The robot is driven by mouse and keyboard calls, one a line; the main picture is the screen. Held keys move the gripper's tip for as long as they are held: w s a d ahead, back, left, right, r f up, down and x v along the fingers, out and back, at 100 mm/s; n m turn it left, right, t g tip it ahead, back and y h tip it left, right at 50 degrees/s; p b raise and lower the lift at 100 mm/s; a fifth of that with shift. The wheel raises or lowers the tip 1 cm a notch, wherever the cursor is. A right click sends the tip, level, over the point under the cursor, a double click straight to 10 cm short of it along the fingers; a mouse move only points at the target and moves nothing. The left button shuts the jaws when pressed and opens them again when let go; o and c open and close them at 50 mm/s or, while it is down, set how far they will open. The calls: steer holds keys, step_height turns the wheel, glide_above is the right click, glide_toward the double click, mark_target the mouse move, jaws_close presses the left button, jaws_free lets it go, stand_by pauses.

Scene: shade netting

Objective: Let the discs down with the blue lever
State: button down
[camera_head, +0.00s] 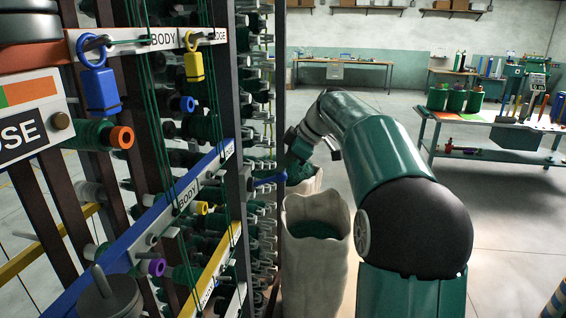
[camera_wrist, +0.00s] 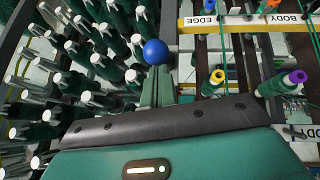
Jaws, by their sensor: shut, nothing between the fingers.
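A round blue knob (camera_wrist: 156,52), seemingly the end of the blue lever, shows just beyond my fingertips in the wrist view. In the head view a short blue bar (camera_head: 269,180) sticks out at the rack's right edge, close below my gripper (camera_head: 296,150). In the wrist view my gripper (camera_wrist: 157,76) is shut and empty, its fingers pointing at the knob; I cannot tell whether they touch it. Dark stacked discs (camera_head: 28,28) show at the upper left, and a dark disc with a peg (camera_head: 104,297) at the lower left. The lever's mount is hidden.
The rack of green spools (camera_wrist: 105,60) stands close on the left, with blue (camera_head: 120,255) and yellow rails and hanging cords. A pale sack (camera_head: 316,270) stands beside it. A workbench (camera_head: 470,118) is at the right; open floor lies between.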

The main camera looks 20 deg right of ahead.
steer(key=shift+d+f, duration=0.1)
steer(key=shift+f, duration=0.05)
steer(key=shift+s+d+f+t+y, duration=0.4)
steer(key=shift+d+f+t+y, duration=0.15)
steer(key=shift+f+y, duration=0.2)
step_height(320, 180, down, 8)
steer(key=d+t+y, duration=0.1)
steer(key=t+y, duration=0.3)
steer(key=y, duration=0.1)
steer(key=shift+s+m, duration=0.3)
steer(key=shift+s, duration=0.15)
